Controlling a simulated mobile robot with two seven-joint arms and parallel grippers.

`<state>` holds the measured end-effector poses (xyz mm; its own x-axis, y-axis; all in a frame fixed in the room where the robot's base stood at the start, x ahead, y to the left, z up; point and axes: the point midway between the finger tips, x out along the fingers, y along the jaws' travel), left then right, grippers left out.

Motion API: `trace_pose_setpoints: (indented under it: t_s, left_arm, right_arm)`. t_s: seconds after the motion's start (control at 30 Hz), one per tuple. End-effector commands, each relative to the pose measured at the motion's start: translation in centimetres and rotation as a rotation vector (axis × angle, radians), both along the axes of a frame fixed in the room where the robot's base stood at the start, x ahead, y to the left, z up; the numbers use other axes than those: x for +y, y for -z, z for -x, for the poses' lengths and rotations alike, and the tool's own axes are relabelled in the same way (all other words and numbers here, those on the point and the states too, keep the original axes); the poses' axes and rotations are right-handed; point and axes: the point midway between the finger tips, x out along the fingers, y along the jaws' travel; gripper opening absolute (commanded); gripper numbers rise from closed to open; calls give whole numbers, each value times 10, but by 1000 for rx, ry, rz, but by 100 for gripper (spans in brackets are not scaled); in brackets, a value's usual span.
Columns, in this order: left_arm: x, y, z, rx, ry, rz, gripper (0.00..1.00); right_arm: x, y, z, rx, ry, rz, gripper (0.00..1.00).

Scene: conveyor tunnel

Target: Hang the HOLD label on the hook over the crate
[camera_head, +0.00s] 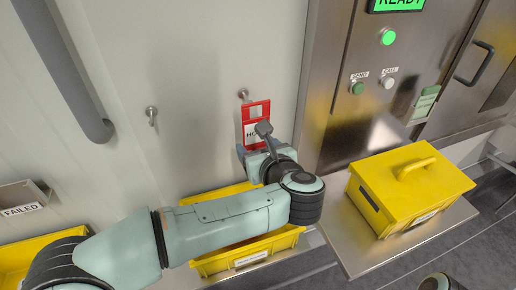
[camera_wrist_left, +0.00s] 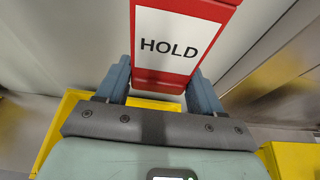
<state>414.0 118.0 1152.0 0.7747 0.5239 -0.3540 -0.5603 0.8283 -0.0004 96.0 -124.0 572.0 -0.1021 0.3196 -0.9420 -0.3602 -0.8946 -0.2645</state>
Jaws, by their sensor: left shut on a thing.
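The red HOLD label (camera_head: 257,112) with its white panel is upright in front of the wall, its lower part hidden by my left gripper (camera_head: 254,151). In the left wrist view the label (camera_wrist_left: 172,42) stands between the two blue-grey fingers, and the gripper (camera_wrist_left: 161,70) is shut on its lower end. A metal hook (camera_head: 243,94) is on the wall at the label's upper left corner. I cannot tell whether the label touches it. The yellow crate (camera_head: 247,256) is below, partly covered by my left arm. My right gripper is not in view.
A second hook (camera_head: 151,112) is on the wall to the left. A lidded yellow box (camera_head: 408,188) stands on the metal shelf at right. A control panel with a green button (camera_head: 357,88) is above it. A FAILED sign (camera_head: 22,210) and another yellow crate (camera_head: 18,262) are at far left.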

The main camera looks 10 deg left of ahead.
Motion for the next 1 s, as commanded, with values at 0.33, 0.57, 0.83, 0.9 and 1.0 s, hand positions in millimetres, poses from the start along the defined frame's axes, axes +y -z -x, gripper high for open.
trace_pose_setpoints:
  t_s: [0.33, 0.57, 0.83, 0.9, 1.0]
  left_arm:
    - [8, 0, -12, 0, -1, 0, 12]
    - [14, 0, -20, 1, -1, -1, 12]
    - [19, 0, -29, 0, 0, 0, 12]
    - [21, 0, -31, 0, 0, 0, 12]
    - [24, 0, -34, 1, -1, -1, 12]
  right_arm:
    - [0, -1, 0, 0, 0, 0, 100]
    - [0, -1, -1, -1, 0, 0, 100]
    - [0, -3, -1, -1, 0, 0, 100]
    - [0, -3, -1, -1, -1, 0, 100]
    - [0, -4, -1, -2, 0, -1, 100]
